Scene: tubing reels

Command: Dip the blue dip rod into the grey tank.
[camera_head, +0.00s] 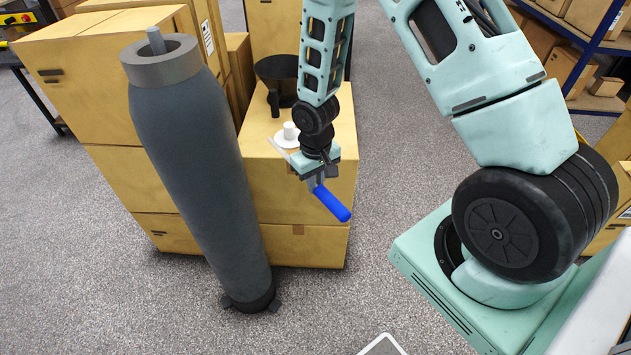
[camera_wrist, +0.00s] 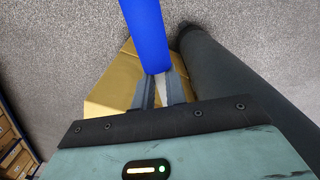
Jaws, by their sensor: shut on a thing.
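The blue dip rod (camera_head: 331,204) is in my gripper (camera_head: 317,184), its blue part pointing down and right in the head view. A thin pale length shows on the other side of the gripper, toward the upper left. In the wrist view the rod's blue part (camera_wrist: 146,35) stands out beyond the fingers (camera_wrist: 160,90), which are shut on it. The grey tank (camera_head: 195,165) is a tall upright cylinder left of my gripper, with a grey collar and a short grey peg at its top. Its side also shows in the wrist view (camera_wrist: 225,75). The rod is apart from the tank.
A low carton (camera_head: 315,205) stands behind and below my gripper, bearing a white dish-like piece (camera_head: 287,137) and a black vessel (camera_head: 278,75). Taller cartons (camera_head: 90,75) stand behind the tank. Shelving (camera_head: 580,60) is at right. Carpet (camera_head: 330,300) in front is mostly clear.

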